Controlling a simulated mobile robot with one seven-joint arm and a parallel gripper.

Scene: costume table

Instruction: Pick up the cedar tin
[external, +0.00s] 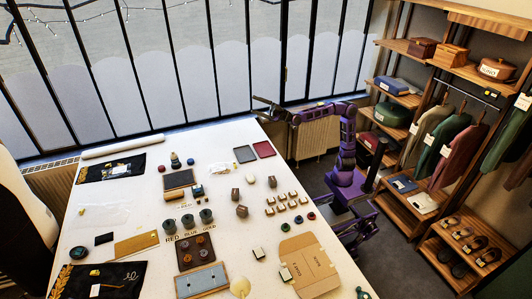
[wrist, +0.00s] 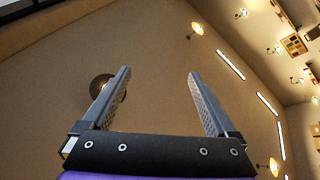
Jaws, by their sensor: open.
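My gripper (external: 262,106) is raised above the far right part of the white table (external: 218,157) in the external view. In the wrist view my gripper (wrist: 158,78) has its two fingers wide apart with nothing between them, and it faces the ceiling and lamps. I cannot tell which thing is the cedar tin. Several small pale-topped square pieces (external: 281,197) stand in rows at the right of the table, below my gripper in the picture. Their labels are too small to read. No table object shows in the wrist view.
Brown cubes (external: 242,211), grey cups (external: 206,216), a dark tray (external: 196,252), a blue-topped box (external: 202,281) and a cardboard piece (external: 310,265) crowd the table. A dark red flat item (external: 264,149) lies near the far right edge. Wooden shelves (external: 398,95) stand at right.

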